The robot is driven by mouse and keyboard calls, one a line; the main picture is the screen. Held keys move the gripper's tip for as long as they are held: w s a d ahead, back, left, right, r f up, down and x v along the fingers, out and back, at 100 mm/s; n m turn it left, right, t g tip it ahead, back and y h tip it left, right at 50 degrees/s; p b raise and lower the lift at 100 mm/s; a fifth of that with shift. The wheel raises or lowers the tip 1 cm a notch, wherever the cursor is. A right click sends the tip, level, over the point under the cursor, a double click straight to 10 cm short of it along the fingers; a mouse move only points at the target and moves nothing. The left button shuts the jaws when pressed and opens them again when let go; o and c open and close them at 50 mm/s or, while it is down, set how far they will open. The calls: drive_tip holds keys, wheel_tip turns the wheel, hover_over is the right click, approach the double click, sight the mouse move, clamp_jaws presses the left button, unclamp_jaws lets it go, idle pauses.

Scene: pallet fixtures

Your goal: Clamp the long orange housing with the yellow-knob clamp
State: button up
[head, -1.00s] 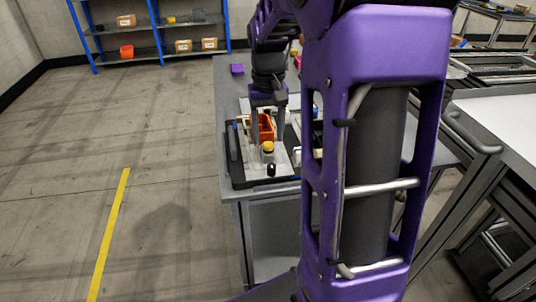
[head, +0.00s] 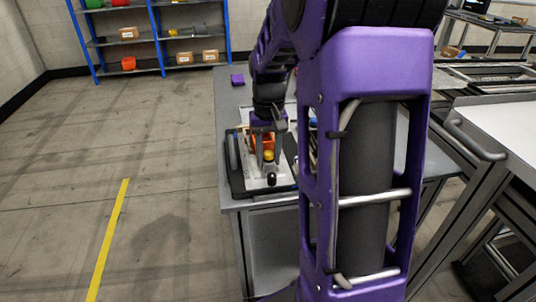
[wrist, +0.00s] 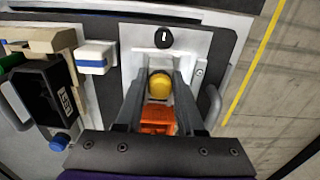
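The orange housing (wrist: 158,122) sits in the pallet fixture, partly hidden by my gripper; it also shows in the head view (head: 263,138). The clamp's yellow knob (wrist: 160,86) stands at the end of the housing, and in the head view (head: 268,155) it is seen between my fingers. My gripper (wrist: 161,78) has one finger on each side of the yellow knob. Pale gaps show between knob and fingers, so it looks open. Whether a finger touches the knob lower down is hidden.
A black knob (wrist: 164,38) stands on the light plate just beyond the yellow one. A metal handle (wrist: 213,105) is close on the right.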

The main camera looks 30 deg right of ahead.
clamp_jaws()
drive_tip(key=shift+w, duration=0.15)
drive_tip(key=shift+w+d+p, duration=0.2)
drive_tip(key=shift+w+p, duration=0.15)
drive_tip(key=shift+w, duration=0.25)
drive_tip(key=shift+w+d+p, duration=0.2)
drive_tip(key=shift+w+p, duration=0.15)
drive_tip(key=shift+w, duration=0.2)
drive_tip(key=o, duration=0.7)
unclamp_jaws()
drive_tip(key=shift+r+p, duration=3.25)
drive_tip(key=shift+r, duration=0.8)
